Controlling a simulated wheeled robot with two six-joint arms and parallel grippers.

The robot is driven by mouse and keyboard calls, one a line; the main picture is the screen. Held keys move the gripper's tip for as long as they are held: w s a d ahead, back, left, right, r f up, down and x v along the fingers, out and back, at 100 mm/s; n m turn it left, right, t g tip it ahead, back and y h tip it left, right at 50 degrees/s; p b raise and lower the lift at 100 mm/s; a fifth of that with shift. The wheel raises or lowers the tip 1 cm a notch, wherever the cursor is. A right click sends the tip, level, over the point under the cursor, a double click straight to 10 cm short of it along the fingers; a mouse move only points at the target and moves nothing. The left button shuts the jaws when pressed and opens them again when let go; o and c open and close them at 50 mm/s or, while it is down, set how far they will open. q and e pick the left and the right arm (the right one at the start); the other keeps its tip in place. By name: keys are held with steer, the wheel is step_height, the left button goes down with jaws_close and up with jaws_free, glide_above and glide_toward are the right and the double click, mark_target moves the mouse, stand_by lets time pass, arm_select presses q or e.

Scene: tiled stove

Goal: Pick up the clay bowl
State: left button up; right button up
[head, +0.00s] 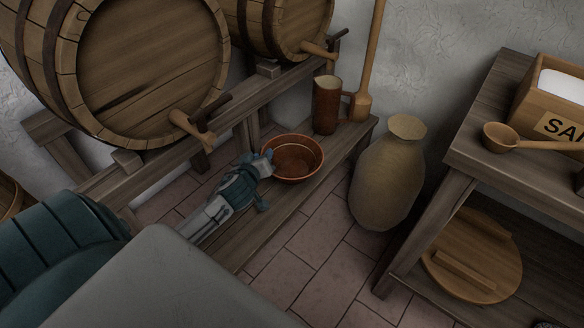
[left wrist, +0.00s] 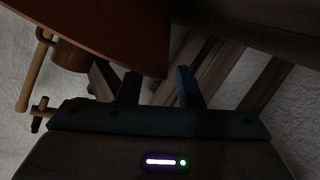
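The clay bowl (head: 297,172) is reddish-brown and round. It stands upright and looks empty on the low wooden bench below the barrels. In the left wrist view the bowl (left wrist: 100,25) looms large and dark at the upper left, just beyond the fingers. My left gripper (head: 265,178) is at the bowl's left side, close to its rim. In the left wrist view its two fingers (left wrist: 159,75) stand apart, with a gap between them. I cannot tell whether a finger touches the bowl. My right gripper is not in view.
A wooden mug (head: 325,105) stands behind the bowl on the bench, near a long-handled paddle (head: 362,102). Barrels (head: 150,65) with taps overhang on the left. A clay jar (head: 388,180) stands right of the bench. A table (head: 490,150) is further right. Tiled floor lies in front.

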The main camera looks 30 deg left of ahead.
arm_select(q)
steer(key=shift+x, duration=1.15)
jaws_close()
steer(key=shift+r, duration=0.1)
